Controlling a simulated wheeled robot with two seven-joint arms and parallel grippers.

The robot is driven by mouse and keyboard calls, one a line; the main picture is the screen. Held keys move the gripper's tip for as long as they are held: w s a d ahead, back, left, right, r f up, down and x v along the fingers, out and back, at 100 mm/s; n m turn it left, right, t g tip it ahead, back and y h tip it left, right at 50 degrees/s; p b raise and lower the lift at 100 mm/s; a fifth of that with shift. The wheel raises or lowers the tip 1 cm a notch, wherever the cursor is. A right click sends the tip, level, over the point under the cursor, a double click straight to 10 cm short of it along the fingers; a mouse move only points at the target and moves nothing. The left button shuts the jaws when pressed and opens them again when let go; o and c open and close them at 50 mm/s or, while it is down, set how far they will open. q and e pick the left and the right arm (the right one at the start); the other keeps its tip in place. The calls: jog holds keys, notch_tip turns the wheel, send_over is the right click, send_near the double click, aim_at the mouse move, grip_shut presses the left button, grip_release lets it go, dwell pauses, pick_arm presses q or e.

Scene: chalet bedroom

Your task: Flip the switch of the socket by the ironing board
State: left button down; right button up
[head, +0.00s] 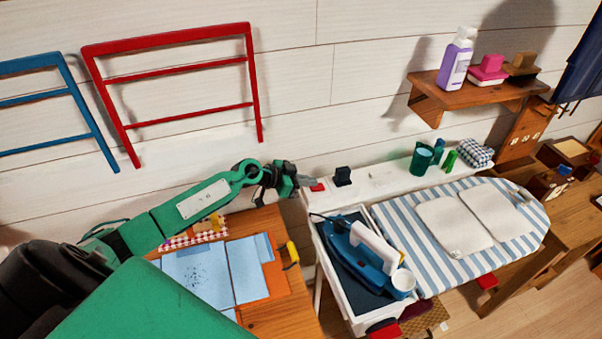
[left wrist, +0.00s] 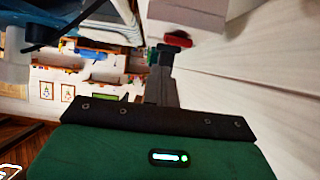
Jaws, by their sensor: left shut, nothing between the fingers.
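The ironing board (head: 545,232) has a blue-and-white striped cover and stands at the right. To its left, on a white ledge (head: 385,183) along the wall, are a small red switch (head: 317,187) and a black plug-like block (head: 342,176). My left gripper (head: 307,181) is shut and empty, its tips close to the red switch. I cannot tell whether they touch it. In the left wrist view the shut fingers (left wrist: 160,68) point toward a red piece (left wrist: 178,40), apparently the switch. Its tilt is unclear. My right gripper is not in view.
A blue iron (head: 372,255) stands in a white tray (head: 334,277) just below the ledge. A wooden shelf (head: 470,97) juts from the wall above. Red (head: 180,38) and blue racks hang at left.

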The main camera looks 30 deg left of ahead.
pick_arm(q)
jog(key=shift+s+a+f, duration=0.1)
jog(key=shift+a+f, duration=0.05)
jog(key=shift+f, duration=0.8)
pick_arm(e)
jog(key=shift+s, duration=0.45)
pick_arm(q)
jog(key=shift+s+f, duration=0.1)
jog(key=shift+f, duration=0.1)
jog(key=f+t+h+b, duration=0.1)
jog(key=b, duration=0.1)
jog(key=f+t+h+b, duration=0.1)
jog(key=b, duration=0.2)
jog(key=f+t+b, duration=0.1)
jog(key=b, duration=0.2)
jog(key=shift+s+a+h, duration=0.3)
jog(key=shift+s+h, duration=0.1)
jog(key=shift+s+r+t+h+b, duration=0.1)
jog(key=shift+t+h+b, duration=0.2)
jog(key=shift+b, duration=0.35)
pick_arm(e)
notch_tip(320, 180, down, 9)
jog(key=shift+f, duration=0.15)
